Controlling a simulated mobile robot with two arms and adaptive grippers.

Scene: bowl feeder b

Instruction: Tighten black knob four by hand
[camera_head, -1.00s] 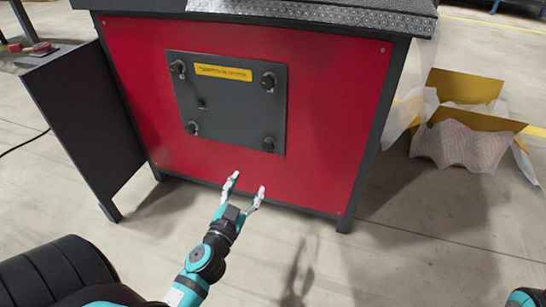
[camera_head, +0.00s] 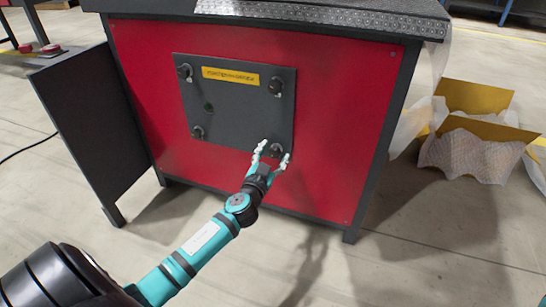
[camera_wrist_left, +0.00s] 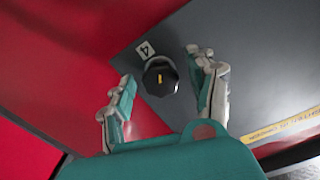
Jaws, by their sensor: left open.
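Black knob four (camera_wrist_left: 160,77) is round, with a small yellow mark, and sits beside a white label "4" (camera_wrist_left: 145,49) near a corner of the dark panel (camera_wrist_left: 245,60). In the left wrist view it lies between and just beyond the fingertips of my left gripper (camera_wrist_left: 162,82), which is open and not visibly touching it. In the head view my left gripper (camera_head: 272,152) is at the lower right corner of the panel (camera_head: 240,120), and its fingers hide most of that knob. My right gripper is not in view.
Other black knobs sit at the panel's upper left (camera_head: 184,71), upper right (camera_head: 275,86) and lower left (camera_head: 197,132). A yellow label (camera_head: 230,76) is at the top. The red cabinet face (camera_head: 340,120) surrounds the panel. Yellow boxes (camera_head: 470,97) stand on the floor at right.

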